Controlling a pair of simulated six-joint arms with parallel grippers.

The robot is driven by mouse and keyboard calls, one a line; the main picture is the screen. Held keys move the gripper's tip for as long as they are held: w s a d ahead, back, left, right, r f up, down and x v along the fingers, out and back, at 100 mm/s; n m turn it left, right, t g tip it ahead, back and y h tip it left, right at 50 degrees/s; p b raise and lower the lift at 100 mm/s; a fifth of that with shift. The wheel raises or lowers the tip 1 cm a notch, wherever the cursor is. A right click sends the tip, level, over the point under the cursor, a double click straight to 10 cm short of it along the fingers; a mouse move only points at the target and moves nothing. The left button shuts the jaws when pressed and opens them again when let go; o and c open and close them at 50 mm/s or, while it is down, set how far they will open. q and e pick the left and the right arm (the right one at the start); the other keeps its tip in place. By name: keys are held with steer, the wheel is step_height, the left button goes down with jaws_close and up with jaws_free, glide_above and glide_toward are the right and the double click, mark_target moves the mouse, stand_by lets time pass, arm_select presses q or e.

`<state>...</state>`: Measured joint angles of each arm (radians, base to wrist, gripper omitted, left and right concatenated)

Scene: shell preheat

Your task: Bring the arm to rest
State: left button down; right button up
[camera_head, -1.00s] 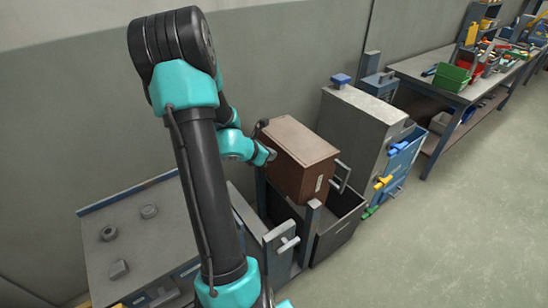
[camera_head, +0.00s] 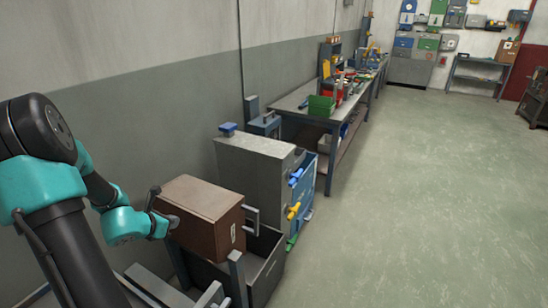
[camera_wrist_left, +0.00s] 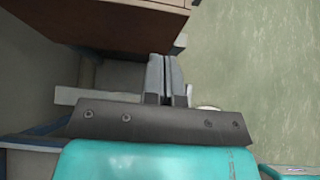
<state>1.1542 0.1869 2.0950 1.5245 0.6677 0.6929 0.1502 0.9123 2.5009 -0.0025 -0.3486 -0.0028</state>
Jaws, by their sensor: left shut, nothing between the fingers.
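My left arm comes in from the left in the head view. Its teal wrist ends in the dark left gripper (camera_head: 168,216), beside the left side of a brown box (camera_head: 205,207). I cannot tell whether they touch. In the left wrist view the two grey fingers (camera_wrist_left: 166,75) are pressed together with nothing between them. The brown box (camera_wrist_left: 125,18) shows at the top of that view, ahead and to the left of the fingers. My right gripper is not in view.
A dark open drawer or bin (camera_head: 262,262) lies under and beside the brown box. A grey cabinet (camera_head: 258,170) with blue and yellow handles stands beyond it. A long workbench (camera_head: 300,100) with a green bin (camera_head: 321,106) runs along the wall. The floor (camera_head: 420,210) at the right is clear.

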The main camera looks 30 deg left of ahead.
arm_select(q)
steer(key=w+d+f+m+g+h, duration=0.1)
steer(key=d+f+m+g+h, duration=0.55)
steer(key=d+f+m, duration=1.15)
steer(key=w+d+f+m+g+y, duration=0.1)
steer(key=d+f+m, duration=0.3)
steer(key=d+m, duration=0.4)
steer(key=w+d+f+m+g, duration=0.1)
steer(key=d+f+m, duration=0.3)
steer(key=d+m, duration=0.5)
steer(key=d+g, duration=0.1)
steer(key=d, duration=0.4)
steer(key=shift+w+f+y, duration=0.15)
steer(key=shift+w+y, duration=0.2)
steer(key=shift+w, duration=0.05)
